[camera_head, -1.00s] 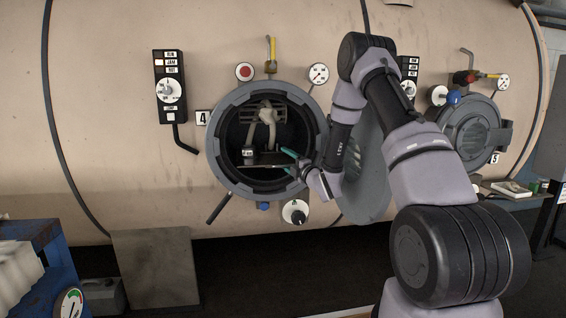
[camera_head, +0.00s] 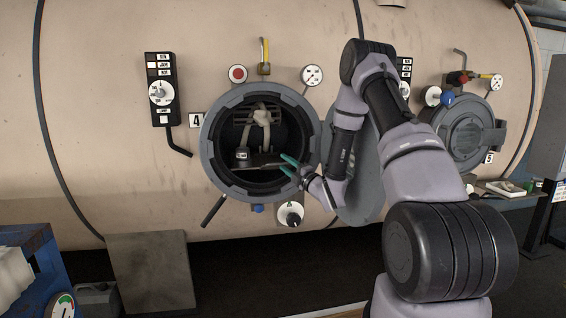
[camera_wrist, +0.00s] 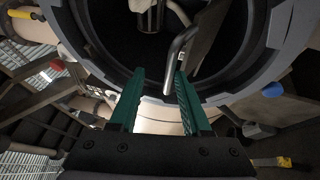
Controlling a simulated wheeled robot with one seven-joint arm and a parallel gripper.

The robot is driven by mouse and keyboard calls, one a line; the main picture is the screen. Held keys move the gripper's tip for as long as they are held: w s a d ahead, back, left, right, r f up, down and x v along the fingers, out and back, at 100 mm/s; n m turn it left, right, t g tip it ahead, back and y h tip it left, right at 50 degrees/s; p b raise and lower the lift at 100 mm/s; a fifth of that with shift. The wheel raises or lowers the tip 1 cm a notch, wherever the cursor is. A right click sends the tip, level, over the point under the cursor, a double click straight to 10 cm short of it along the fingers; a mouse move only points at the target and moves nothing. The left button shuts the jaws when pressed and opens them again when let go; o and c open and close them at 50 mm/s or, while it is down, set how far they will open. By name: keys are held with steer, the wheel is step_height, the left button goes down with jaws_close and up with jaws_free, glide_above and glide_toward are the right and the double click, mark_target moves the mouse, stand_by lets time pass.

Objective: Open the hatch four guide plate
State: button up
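Hatch four (camera_head: 213,165), beside the number 4 sign (camera_head: 196,120), is a round grey-rimmed opening in the beige vessel. Its round grey door (camera_head: 368,190) hangs open at the right, partly behind my arm. Inside are a pale rope-like cloth (camera_head: 262,117) and a dark flat piece that looks like the guide plate (camera_head: 265,160). My gripper (camera_head: 287,163) is at the lower right of the opening, its green fingers apart. In the wrist view, a bent metal rod (camera_wrist: 181,52) reaches between the open fingertips (camera_wrist: 160,72), nearer the right finger; contact is unclear. The plate (camera_wrist: 207,38) shows beyond it.
A control box (camera_head: 161,90) and a black lever (camera_head: 179,143) are left of the hatch. A dial knob (camera_head: 290,214) and a blue knob (camera_head: 258,208) sit below it. A second hatch (camera_head: 468,130) is at right. A blue cart (camera_head: 42,258) stands lower left.

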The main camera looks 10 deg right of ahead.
step_height(320, 180, down, 5)
steer(key=s+d, duration=0.2)
steer(key=s, duration=0.1)
stand_by(0.5)
steer(key=shift+d, duration=0.1)
steer(key=shift+c, duration=0.3)
